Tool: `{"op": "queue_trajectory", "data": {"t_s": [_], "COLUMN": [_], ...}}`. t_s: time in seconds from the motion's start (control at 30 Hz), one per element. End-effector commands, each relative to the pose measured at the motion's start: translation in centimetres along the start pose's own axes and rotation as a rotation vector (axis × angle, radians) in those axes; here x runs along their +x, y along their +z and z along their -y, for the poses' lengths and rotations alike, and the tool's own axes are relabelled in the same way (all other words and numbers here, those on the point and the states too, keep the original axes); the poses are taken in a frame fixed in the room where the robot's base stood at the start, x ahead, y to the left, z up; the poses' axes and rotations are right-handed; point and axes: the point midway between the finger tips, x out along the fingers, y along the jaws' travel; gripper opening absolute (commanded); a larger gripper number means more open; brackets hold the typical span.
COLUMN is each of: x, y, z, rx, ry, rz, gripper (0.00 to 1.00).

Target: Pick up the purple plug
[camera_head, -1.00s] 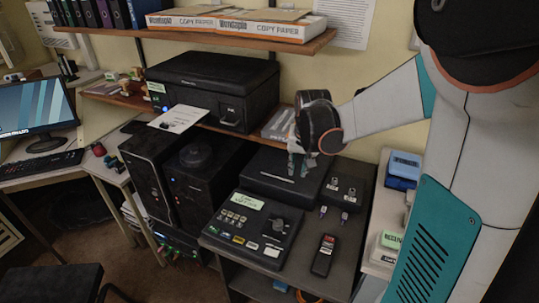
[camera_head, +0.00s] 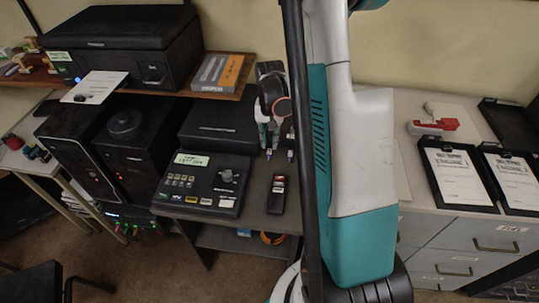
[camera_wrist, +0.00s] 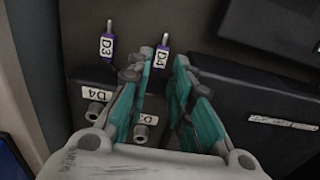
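In the head view my gripper (camera_head: 268,143) hangs just behind the plugs.
Sockets, one labelled D4 (camera_wrist: 94,98), lie left of and below my fingers in the wrist view. A black box (camera_head: 216,126) is left of my gripper, with a button panel (camera_head: 204,186) and a handheld device (camera_head: 277,194) in front. My arm hides the desk's right part.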

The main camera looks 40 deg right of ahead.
Motion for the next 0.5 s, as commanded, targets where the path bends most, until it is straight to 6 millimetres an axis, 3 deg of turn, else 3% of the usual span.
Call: {"op": "queue_trajectory", "data": {"t_s": [0.23, 0.5], "x": [1.5, 5.2], "y": [0.1, 0.2], "z": [0.1, 0.2], "rx": [-0.001, 0.0], "ry": [0.0, 0.0], "rz": [0.0, 0.0], "gripper": [0.2, 0.2]}}
